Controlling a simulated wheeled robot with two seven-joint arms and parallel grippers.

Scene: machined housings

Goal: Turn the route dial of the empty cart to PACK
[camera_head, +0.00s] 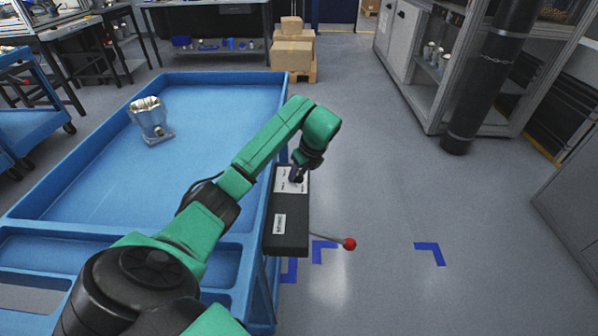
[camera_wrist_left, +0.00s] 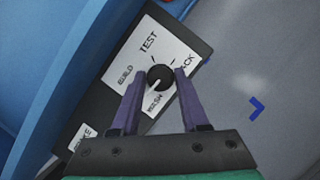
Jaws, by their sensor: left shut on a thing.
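The route dial (camera_wrist_left: 161,77) is a round black knob on a white label plate (camera_wrist_left: 128,57), with TEST, BUILD, WASH and PACK around it. Its pale pointer mark points down-left, roughly toward WASH; PACK lies on the right side. My left gripper (camera_wrist_left: 161,80) is shut on the knob, one purple finger on each side. In the head view my left gripper (camera_head: 298,172) reaches down onto the black box (camera_head: 290,240) at the right side of the blue cart (camera_head: 190,77). This cart carries a silver metal housing (camera_head: 150,117). My right gripper is not in view.
A lever with a red ball (camera_head: 349,244) sticks out right of the box, near a smaller label (camera_head: 280,224). Another blue cart (camera_head: 25,125) stands at the left edge. Cardboard boxes (camera_head: 291,50) stand behind. The floor right of the cart is clear, with blue tape marks (camera_head: 430,250).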

